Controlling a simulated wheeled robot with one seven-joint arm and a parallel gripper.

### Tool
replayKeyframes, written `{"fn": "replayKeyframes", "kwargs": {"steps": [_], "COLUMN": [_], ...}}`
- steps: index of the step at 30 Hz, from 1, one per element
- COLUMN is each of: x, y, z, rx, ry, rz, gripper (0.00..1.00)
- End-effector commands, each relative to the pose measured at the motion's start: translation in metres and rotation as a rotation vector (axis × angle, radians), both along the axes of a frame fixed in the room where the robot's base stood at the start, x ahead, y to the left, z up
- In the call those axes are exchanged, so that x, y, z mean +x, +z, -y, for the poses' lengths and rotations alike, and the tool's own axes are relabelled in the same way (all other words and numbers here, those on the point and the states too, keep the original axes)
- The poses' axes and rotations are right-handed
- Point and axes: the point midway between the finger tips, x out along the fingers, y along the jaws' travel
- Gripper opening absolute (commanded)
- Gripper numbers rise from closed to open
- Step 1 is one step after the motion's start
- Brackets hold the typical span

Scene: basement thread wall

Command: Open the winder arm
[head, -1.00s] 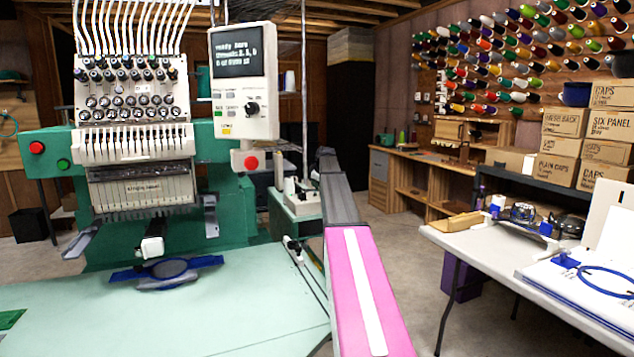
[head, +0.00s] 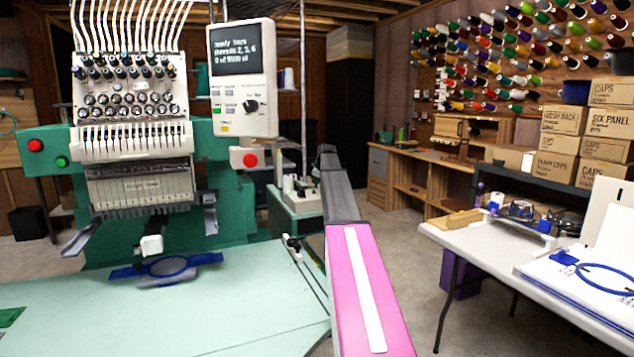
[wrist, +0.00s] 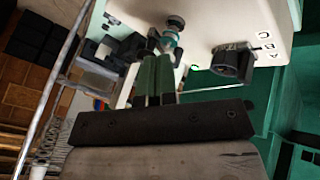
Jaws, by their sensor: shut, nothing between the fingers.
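In the head view a small winder-like unit (head: 302,196) with white upright parts sits on a pale green box, just left of my arm's far end. I cannot make out its arm clearly there. My gripper is mostly hidden behind my own arm in that view. In the wrist view my gripper (wrist: 160,62) has its two greenish fingers together, empty. Just beyond the tips are a round metal post (wrist: 175,23) and dark lever-like parts (wrist: 127,47) against a pale housing (wrist: 225,22). I cannot tell which part is the winder arm, or whether the fingertips touch anything.
The embroidery machine (head: 140,190) and its pale green table (head: 160,310) fill the left. A control panel (head: 241,80) hangs near my arm. A white table (head: 470,238) stands right, with open floor between.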

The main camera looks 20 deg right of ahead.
Motion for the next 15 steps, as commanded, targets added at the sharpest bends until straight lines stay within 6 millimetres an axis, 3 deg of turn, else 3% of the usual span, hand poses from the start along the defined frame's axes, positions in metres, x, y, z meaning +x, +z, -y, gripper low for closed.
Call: {"fn": "replayKeyframes", "kwargs": {"steps": [15], "x": [0.0044], "y": [0.0], "z": [0.0043], "rx": [0.001], "ry": [0.066], "rz": [0.0], "gripper": [0.0]}}
